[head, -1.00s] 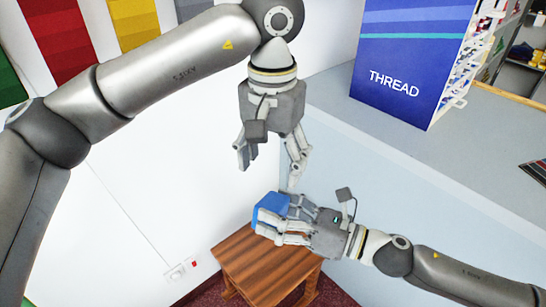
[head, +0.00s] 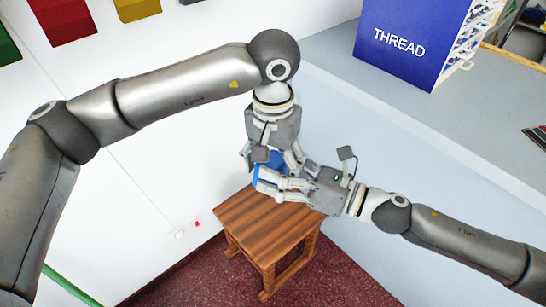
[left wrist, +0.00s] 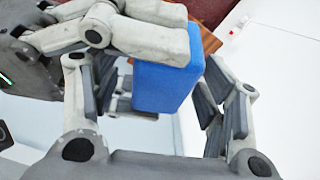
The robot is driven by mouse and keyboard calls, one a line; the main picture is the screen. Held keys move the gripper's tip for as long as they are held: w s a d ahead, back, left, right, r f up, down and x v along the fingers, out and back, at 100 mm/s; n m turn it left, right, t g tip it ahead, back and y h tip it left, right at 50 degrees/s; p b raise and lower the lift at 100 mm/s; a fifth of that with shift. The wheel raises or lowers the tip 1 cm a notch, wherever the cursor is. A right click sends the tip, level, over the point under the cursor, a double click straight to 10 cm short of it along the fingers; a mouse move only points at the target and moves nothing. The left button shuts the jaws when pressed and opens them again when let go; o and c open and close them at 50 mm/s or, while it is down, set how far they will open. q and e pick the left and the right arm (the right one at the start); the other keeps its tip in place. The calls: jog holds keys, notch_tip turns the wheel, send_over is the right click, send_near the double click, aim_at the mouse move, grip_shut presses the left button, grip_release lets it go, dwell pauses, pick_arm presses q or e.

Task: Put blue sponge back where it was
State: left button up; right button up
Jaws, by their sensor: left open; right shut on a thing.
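The blue sponge (head: 262,174) is a blue block held in the air by my right gripper (head: 268,182), which is shut on it. My left gripper (head: 270,158) hangs from above, right at the sponge, with its fingers open. In the left wrist view the sponge (left wrist: 167,78) lies between the spread fingers of my left gripper (left wrist: 155,95), with a gap visible on the right side. The right gripper's fingers (left wrist: 100,25) cover the sponge's upper left part there. In the head view the grippers hide much of the sponge.
A wooden stool (head: 262,232) stands on the red carpet (head: 330,285) below the grippers, its visible top bare. A grey counter (head: 410,110) with a blue THREAD box (head: 405,45) is at the right. Coloured swatches (head: 70,18) hang on the white wall.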

pick_arm(q)
jog(key=c, duration=0.9)
jog(key=shift+c, duration=0.9)
pick_arm(e)
jog(key=o, duration=0.5)
jog(key=shift+c, duration=0.2)
jog(key=o, duration=0.5)
jog(key=shift+o, duration=0.2)
